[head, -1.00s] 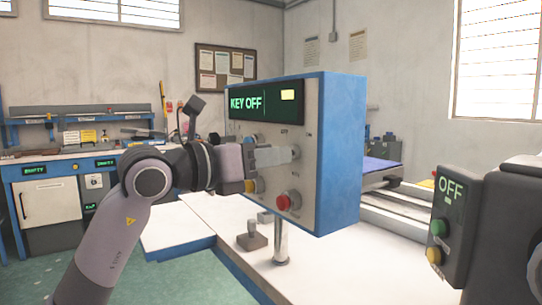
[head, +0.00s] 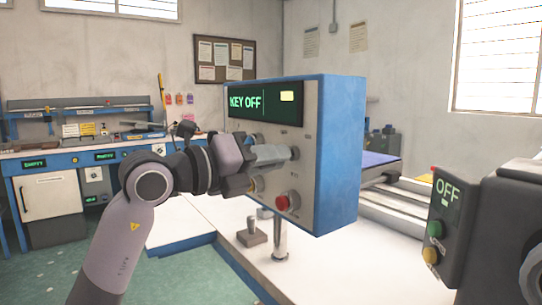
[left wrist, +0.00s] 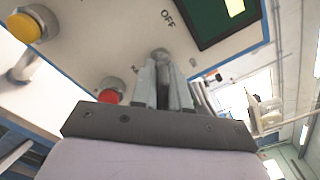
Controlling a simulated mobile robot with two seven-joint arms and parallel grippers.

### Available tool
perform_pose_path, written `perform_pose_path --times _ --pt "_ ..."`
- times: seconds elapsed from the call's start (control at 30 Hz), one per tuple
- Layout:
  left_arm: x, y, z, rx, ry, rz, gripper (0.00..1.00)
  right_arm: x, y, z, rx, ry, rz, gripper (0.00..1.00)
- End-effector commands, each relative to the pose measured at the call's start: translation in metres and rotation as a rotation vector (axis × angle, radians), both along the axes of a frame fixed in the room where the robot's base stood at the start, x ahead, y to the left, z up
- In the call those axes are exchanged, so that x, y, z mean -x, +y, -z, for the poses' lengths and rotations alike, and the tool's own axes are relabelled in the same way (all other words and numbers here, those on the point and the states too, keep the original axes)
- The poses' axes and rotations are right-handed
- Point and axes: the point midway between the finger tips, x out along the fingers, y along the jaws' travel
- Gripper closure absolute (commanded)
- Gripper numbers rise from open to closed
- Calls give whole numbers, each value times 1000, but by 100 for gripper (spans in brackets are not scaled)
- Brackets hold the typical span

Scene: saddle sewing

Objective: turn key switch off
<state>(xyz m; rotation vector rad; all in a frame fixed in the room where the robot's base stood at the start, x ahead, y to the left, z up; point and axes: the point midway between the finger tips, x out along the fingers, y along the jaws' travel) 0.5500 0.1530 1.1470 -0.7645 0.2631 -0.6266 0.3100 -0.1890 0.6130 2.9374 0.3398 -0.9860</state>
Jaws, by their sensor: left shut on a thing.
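The control box (head: 342,160) has a blue side and a pale front panel, and its dark display (head: 264,102) reads "KEY OFF" beside a small yellow block. My left gripper (head: 284,155) is at the panel below the display, rolled at a tilt. In the left wrist view its two fingers (left wrist: 162,85) are closed on the key switch (left wrist: 160,54), a small grey knob. An "OFF" label (left wrist: 167,18) is printed near that knob. In the head view the fingers hide the key switch. My right gripper is not in view.
A small lever (head: 251,233) stands on the white table. A dark machine (head: 447,220) showing "OFF" is at the right.

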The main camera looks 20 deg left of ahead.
Motion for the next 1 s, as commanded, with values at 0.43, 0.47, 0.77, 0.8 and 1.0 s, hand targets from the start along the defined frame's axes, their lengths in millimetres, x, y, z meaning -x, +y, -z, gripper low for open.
perform_pose_path --times 0.43,0.47,0.77,0.8,1.0 --pt "0 0 1 4 7 0 82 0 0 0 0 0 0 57" --pt "0 0 1 5 5 0 72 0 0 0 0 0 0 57" --pt "0 0 0 4 4 -1 66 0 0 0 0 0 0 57" --pt "1 1 0 4 4 -1 66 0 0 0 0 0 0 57" --pt "19 16 1 3 2 -3 66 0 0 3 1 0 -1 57"
